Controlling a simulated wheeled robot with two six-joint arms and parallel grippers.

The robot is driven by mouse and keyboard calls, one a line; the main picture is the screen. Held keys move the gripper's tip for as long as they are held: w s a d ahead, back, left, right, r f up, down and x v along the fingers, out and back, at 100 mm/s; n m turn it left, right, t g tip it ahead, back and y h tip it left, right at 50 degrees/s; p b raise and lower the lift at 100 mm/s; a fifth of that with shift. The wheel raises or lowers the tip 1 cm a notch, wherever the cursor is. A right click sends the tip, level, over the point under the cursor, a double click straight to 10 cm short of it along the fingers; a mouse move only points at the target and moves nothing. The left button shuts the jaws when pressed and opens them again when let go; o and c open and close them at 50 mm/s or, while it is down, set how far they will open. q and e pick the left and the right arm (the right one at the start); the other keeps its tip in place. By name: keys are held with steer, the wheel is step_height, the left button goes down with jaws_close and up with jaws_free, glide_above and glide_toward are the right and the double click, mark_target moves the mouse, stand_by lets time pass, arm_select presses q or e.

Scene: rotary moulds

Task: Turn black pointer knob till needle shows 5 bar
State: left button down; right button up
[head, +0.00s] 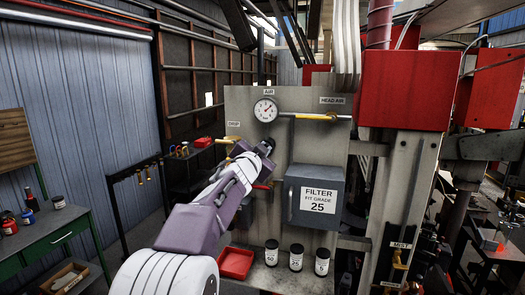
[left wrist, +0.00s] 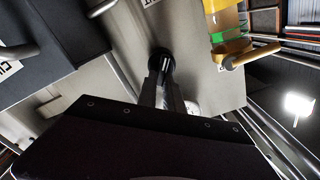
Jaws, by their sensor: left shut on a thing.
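The round white pressure gauge (head: 265,110) is on the upright grey panel, under the AIR label. Its needle is too small to read for certain. My left arm reaches up to the panel, and its gripper (head: 267,147) is just below the gauge. In the left wrist view the black knob (left wrist: 160,58) sits against the panel at the tips of my left gripper (left wrist: 160,80). The gripper is shut on the knob, and its fingers hide part of it. The knob's pointer direction cannot be told. My right gripper is not in view.
A grey FILTER box (head: 316,196) juts from the panel at lower right of my left gripper. A red tray (head: 236,262) and several dark jars (head: 296,258) stand below. A green bench (head: 45,237) is at left.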

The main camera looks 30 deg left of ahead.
arm_select(q)
steer(key=shift+d+f+m, duration=0.15)
steer(key=shift+m, duration=1.35)
steer(key=c, duration=1.6)
jaws_free()
steer(key=shift+o, duration=0.6)
steer(key=shift+w, duration=0.15)
steer(key=v, duration=0.8)
steer(key=shift+s+b, duration=0.35)
steer(key=shift+s, duration=0.05)
